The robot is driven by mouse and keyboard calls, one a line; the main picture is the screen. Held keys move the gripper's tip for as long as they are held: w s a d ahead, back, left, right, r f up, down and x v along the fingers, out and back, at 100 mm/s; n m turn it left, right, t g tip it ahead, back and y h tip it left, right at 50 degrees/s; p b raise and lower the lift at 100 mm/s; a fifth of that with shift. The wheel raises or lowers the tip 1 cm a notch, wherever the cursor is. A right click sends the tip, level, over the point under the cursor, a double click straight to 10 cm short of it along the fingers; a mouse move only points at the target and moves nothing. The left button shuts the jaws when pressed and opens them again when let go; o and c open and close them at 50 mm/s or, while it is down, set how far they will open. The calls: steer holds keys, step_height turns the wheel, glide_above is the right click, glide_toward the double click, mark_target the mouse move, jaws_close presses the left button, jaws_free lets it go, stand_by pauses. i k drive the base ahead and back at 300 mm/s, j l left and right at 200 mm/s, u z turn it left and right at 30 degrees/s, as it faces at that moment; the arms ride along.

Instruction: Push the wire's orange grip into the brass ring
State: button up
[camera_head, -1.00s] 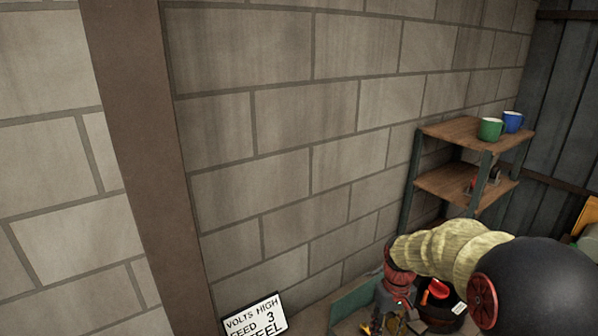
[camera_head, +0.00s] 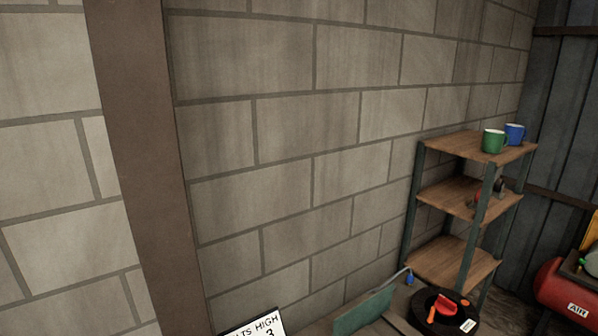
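Neither the wire's orange grip nor the brass ring can be made out for certain in the head view. A black round reel-like thing (camera_head: 432,322) with a red-orange piece (camera_head: 446,307) on it and a white label stands at the bottom right. A thin cable with a blue end (camera_head: 409,279) shows just above it, by a green panel (camera_head: 364,311). My gripper is out of view.
A red air tank (camera_head: 566,293) is at the right edge. A lettered sign (camera_head: 255,325) is at the bottom.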

mark_target(430, 320)
steer(key=z, duration=0.65)
